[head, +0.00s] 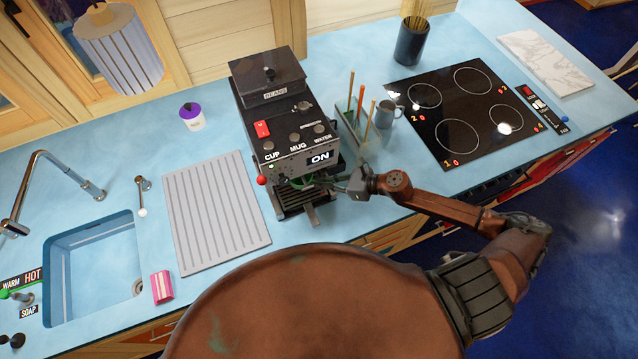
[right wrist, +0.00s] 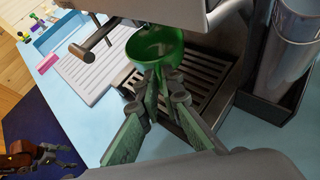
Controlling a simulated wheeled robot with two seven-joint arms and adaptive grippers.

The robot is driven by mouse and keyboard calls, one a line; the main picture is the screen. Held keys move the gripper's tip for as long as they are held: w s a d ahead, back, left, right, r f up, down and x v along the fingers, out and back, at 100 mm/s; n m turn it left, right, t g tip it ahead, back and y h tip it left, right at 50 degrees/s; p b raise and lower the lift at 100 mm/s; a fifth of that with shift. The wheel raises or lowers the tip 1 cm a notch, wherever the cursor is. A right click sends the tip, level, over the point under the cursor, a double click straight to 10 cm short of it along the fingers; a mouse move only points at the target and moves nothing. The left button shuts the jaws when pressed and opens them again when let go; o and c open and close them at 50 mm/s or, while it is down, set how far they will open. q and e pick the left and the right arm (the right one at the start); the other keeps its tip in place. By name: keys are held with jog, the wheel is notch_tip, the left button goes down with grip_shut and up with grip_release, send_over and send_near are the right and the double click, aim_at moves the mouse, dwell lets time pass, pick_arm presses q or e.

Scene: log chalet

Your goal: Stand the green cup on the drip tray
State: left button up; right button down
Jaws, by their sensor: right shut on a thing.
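The green cup (right wrist: 158,45) shows in the right wrist view as a rounded green bowl shape at the fingertips of my right gripper (right wrist: 163,80). The gripper is shut on its near side. The slatted drip tray (right wrist: 212,80) lies below and around it, under the coffee machine. In the head view, the cup (head: 300,182) is mostly hidden under the machine's front, over the back of the drip tray (head: 300,203). My right gripper (head: 338,184) reaches in from the right. I cannot tell whether the cup's base touches the tray. Part of my left arm seems to show low in the right wrist view.
The black coffee machine (head: 285,120) overhangs the tray, with a portafilter handle (right wrist: 95,40) close to the cup. A rack of stirrers (head: 360,125) and a grey mug (head: 388,113) stand right. A ribbed draining mat (head: 215,210) lies left. A hob (head: 465,110) is farther right.

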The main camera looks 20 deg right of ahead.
jog(key=shift+w+a, duration=0.25)
jog(key=shift+a, duration=0.1)
jog(key=shift+f, duration=0.25)
jog(key=shift+f+p, duration=0.35)
jog(key=shift+f, duration=1.2)
jog(key=shift+f, duration=0.1)
jog(key=c, duration=2.6)
grip_release()
jog(key=shift+f, duration=0.1)
jog(key=o, duration=0.5)
